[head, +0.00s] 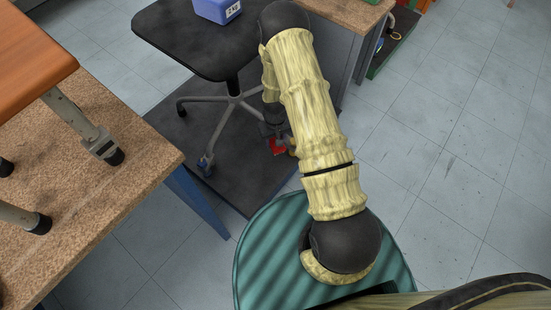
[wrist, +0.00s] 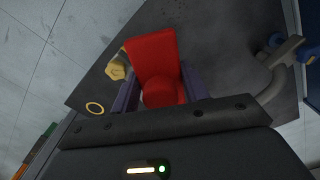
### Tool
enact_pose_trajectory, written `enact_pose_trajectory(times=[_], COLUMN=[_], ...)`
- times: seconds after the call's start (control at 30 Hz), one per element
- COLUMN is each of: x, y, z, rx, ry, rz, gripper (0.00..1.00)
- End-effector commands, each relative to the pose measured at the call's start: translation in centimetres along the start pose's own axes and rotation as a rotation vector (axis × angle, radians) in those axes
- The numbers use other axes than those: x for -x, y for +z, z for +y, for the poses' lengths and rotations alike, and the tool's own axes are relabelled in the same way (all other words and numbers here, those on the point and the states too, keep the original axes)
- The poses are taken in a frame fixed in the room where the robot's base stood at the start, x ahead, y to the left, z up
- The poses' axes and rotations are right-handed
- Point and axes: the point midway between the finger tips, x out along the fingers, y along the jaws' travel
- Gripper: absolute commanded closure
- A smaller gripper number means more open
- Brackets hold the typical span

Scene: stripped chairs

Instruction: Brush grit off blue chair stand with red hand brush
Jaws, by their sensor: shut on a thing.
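The red hand brush (wrist: 155,60) is between the two fingers of my gripper (wrist: 162,88) in the wrist view, and the fingers are shut on it. In the head view the brush is a small red patch (head: 277,147) below my gripper (head: 274,132), low beside the chair and mostly hidden by my arm. The chair stand (head: 233,99) has grey spoke legs and stands on a dark mat. A blue caster (head: 205,163) shows at its front leg. In the wrist view, a leg (wrist: 283,62) with blue casters is right of the brush, apart from it. I cannot make out grit.
The dark mat (head: 240,185) lies under the chair. A blue box (head: 217,10) sits on the black seat (head: 180,40). A speckled bench (head: 110,190) is at left, another (head: 350,12) at the back. A yellow ring (wrist: 95,108) lies near my gripper. Tiled floor at right is free.

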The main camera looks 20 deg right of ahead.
Motion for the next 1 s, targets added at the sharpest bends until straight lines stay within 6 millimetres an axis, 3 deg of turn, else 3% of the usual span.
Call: enact_pose_trajectory(times=[0.03,0.2,0.7,1.0], x=[-3.0,-6.8,-7.5,-9.9], y=[0.3,0.7,0.8,0.9], z=[0.0,-0.1,-0.1,-0.1], rx=[0.004,0.015,0.019,0.018], ry=[-0.001,-0.002,-0.002,-0.002], rz=[-0.003,-0.002,0.0,0.0], gripper=[0.73,0.73,0.73,0.73])
